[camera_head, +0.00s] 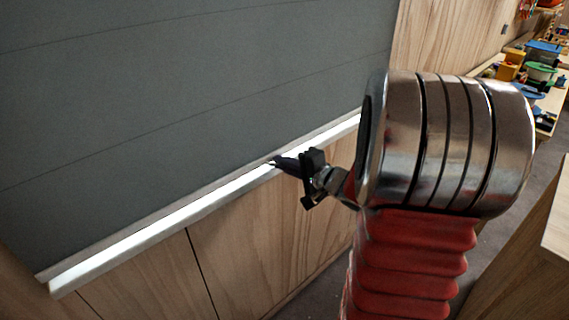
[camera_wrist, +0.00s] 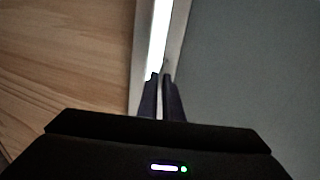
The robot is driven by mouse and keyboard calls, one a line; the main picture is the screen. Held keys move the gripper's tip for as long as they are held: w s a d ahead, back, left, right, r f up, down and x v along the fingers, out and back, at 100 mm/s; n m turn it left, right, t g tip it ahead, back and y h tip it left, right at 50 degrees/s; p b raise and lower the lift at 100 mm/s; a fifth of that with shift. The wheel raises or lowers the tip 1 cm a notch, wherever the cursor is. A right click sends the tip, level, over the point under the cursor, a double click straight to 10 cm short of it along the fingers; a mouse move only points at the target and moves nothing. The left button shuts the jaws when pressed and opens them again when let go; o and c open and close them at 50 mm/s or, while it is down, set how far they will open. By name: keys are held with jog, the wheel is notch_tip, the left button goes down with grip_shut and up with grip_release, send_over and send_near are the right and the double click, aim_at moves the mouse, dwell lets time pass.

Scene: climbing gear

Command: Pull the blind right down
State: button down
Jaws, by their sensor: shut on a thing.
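The dark grey blind (camera_head: 190,90) fills the left and upper part of the head view and hangs almost to the sill. Its lighter bottom bar (camera_head: 150,221) slants along its lower edge. A narrow bright strip shows between the bar and the pale sill (camera_head: 150,247). My gripper (camera_head: 276,162) is at the bottom bar, right of its middle, with its fingers closed on it. In the wrist view the gripper (camera_wrist: 161,80) has its dark fingertips close together at the bar, with the blind (camera_wrist: 255,65) to the right and the bright strip beyond. The fingers partly hide the gripped spot.
Wood panelling (camera_head: 250,235) runs below the sill and up the wall right of the blind. A bench (camera_head: 548,115) with colourful items stands at the far right. A wooden furniture edge (camera_head: 530,250) is at the lower right, with dark floor between.

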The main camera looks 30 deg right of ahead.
jog(key=c, duration=2)
grip_release()
jog(key=shift+f, duration=0.35)
jog(key=shift+o, duration=0.3)
jog(key=shift+r, duration=0.15)
jog(key=v, duration=1.3)
jog(key=shift+s, duration=0.4)
jog(key=shift+r, duration=0.15)
